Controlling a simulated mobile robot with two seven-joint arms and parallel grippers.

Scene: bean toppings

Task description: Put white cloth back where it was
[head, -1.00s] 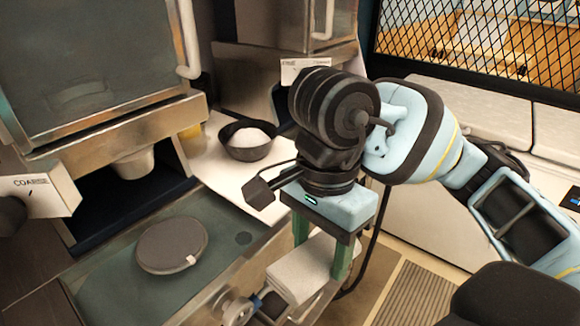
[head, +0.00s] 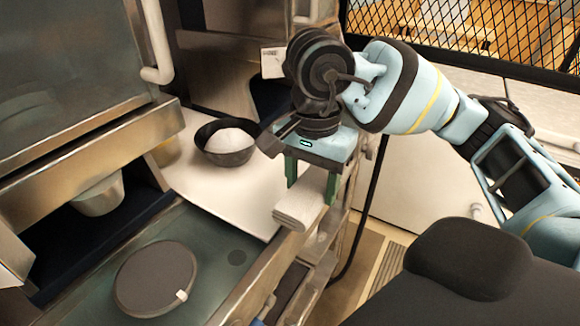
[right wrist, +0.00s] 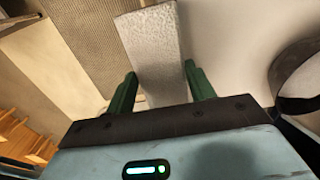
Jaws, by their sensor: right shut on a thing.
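The white folded cloth (head: 296,214) hangs between the fingers of my right gripper (head: 310,192), which is shut on it. The cloth is held near the right edge of the white counter (head: 213,186). In the right wrist view the cloth (right wrist: 148,45) is a pale, textured strip running away between the two green fingers (right wrist: 160,72). Whether it touches the counter cannot be told. My left gripper is not in view.
A black bowl (head: 226,154) of white contents stands on the counter, left of my right gripper. A round dark disc (head: 155,278) with a pale tab lies on the green surface at the lower left. A black cable (head: 362,210) hangs to the right of the cloth.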

